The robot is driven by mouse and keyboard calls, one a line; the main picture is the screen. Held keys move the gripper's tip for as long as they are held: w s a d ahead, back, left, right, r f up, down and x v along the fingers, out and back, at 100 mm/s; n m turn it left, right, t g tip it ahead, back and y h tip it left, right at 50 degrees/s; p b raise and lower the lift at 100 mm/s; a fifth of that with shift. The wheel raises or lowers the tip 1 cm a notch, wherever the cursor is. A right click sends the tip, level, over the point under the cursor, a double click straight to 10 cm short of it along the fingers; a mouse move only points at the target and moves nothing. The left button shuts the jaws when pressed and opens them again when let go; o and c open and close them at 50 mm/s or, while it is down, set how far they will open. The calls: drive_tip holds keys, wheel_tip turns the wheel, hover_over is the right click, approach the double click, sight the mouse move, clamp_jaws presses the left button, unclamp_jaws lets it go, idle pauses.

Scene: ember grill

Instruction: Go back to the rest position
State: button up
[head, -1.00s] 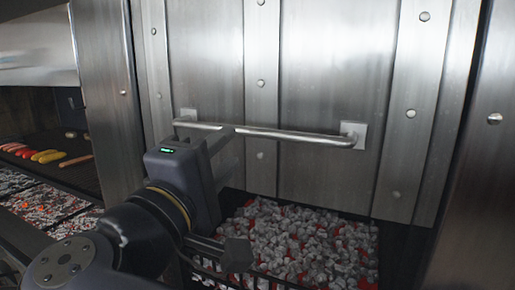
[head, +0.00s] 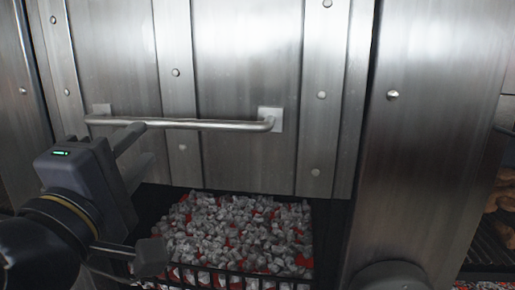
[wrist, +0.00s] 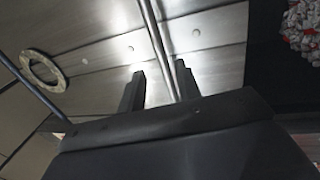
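My gripper (head: 134,148) is at the left in the head view, in front of a steel door with a horizontal bar handle (head: 205,124). One finger overlaps the left part of the handle there. In the wrist view my gripper (wrist: 160,76) has its two fingers apart, and the handle bar (wrist: 152,35) runs through the gap between them in the picture. I see no finger pressed on the bar; whether the bar lies in the gap or beyond it, I cannot tell. The door (head: 235,60) is raised above a bed of coals.
Grey and red glowing coals (head: 240,235) lie in a black wire basket below the door. A steel post (head: 425,120) stands to the right. Brown food pieces (head: 503,200) sit on a grate at the far right. A pale ring (wrist: 43,70) shows in the wrist view.

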sight(162, 125)
drive_tip(key=p+x, duration=0.2)
drive_tip(key=x, duration=0.6)
drive_tip(key=shift+w+f, duration=0.1)
drive_tip(key=shift+f, duration=0.5)
